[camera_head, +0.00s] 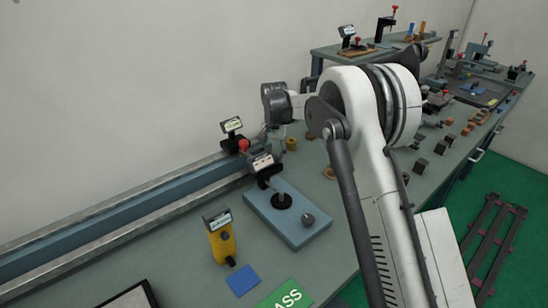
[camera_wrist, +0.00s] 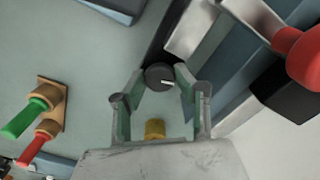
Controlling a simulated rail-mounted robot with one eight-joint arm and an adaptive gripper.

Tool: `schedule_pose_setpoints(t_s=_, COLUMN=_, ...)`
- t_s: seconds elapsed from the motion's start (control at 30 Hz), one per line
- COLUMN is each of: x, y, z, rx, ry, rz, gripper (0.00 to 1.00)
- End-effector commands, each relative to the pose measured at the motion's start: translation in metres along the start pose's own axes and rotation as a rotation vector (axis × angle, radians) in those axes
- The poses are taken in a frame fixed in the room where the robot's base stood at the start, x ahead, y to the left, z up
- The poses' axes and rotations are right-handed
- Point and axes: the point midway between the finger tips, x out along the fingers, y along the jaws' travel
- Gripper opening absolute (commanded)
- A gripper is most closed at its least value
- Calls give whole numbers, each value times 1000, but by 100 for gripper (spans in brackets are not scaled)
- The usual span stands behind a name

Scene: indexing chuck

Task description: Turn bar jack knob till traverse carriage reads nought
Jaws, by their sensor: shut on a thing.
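My gripper (camera_wrist: 161,80) has its two fingers closed on the sides of a dark round knob (camera_wrist: 158,77) with a white pointer line, in the wrist view. The knob sits at the end of a dark bar beside the rail. In the head view my wrist (camera_head: 277,103) is above the wall-side rail, and the fingers and knob are hard to make out there. A small tilted display (camera_head: 232,125) stands on the rail beside a red ball knob (camera_head: 243,145). The red ball also shows in the wrist view (camera_wrist: 306,56). The display's reading is too small to read.
A blue-grey plate fixture (camera_head: 312,233) with a dark round post lies in front. A yellow device (camera_head: 222,243) with a display stands left of it. A brass cylinder (camera_head: 292,144) stands nearby. Red and green handles (camera_wrist: 38,118) are at left in the wrist view.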

Motion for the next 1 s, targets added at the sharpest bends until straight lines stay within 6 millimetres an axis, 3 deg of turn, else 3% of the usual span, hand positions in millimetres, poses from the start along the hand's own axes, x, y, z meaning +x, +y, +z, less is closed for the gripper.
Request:
schedule_pose_setpoints(t_s=0.1, x=0, y=0, z=0, rx=1, ry=0, rz=0, gripper=3)
schedule_pose_setpoints(t_s=0.13, x=0, y=0, z=0, rx=1, ry=0, rz=0, gripper=33)
schedule_pose_setpoints(t_s=0.27, x=0, y=0, z=0, rx=1, ry=0, rz=0, gripper=49)
schedule_pose_setpoints(t_s=0.67, x=-11, y=0, z=0, rx=1, ry=0, rz=0, gripper=49)
schedule_pose_setpoints(t_s=1.0, x=-74, y=0, z=0, rx=1, ry=0, rz=0, gripper=49)
